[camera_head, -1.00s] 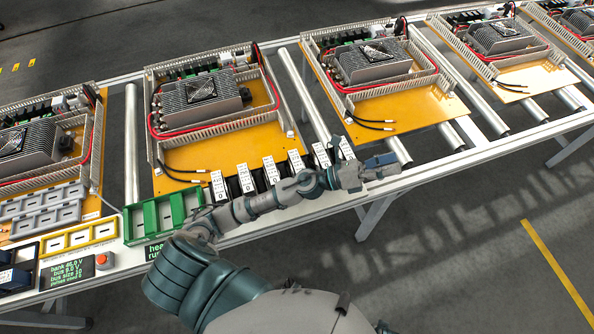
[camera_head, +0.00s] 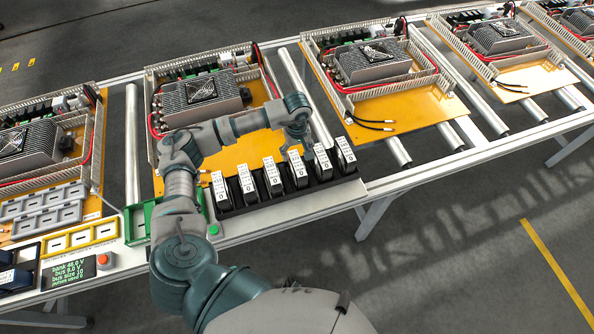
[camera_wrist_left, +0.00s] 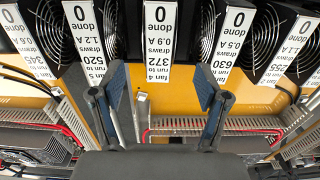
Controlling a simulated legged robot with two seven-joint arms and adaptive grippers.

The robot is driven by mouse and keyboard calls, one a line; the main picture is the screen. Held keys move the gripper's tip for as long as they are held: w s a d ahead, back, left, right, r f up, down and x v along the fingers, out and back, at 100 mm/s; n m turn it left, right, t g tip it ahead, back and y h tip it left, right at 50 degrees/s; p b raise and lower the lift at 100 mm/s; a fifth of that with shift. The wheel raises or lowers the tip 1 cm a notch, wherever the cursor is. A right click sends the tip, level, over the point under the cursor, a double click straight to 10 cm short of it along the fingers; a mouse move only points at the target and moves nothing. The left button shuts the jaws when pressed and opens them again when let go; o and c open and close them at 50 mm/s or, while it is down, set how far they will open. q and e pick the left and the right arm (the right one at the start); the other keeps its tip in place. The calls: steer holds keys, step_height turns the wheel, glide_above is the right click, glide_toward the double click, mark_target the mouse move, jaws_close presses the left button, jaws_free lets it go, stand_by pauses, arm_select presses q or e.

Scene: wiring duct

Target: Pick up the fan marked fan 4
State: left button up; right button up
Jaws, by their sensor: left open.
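The fan marked fan 4 (camera_wrist_left: 159,30) is in the middle of the left wrist view. It is a black fan with a white label that reads upside down. In the head view it appears to be the fourth fan from the left (camera_head: 297,167) in the row. My left gripper (camera_wrist_left: 159,98) is open and empty, its two blue-tipped fingers apart on either side of the fan's label in the picture, with no contact visible. In the head view the left gripper (camera_head: 307,150) hangs just behind the row. My right gripper is not in view.
Neighbouring fans (camera_wrist_left: 221,40) (camera_wrist_left: 90,30) stand close on both sides in a black rack (camera_head: 283,200). A heatsink unit on a yellow board (camera_head: 236,160) lies behind the row, partly hidden by my arm. A green tray (camera_head: 137,222) is left.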

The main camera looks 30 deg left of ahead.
mark_target(297, 163)
arm_select(q)
step_height(297, 163, down, 6)
steer(key=shift+r, duration=0.2)
steer(key=shift+w+f+p, duration=0.1)
steer(key=shift+f+p, duration=0.65)
steer(key=shift+f, duration=2)
jaws_close()
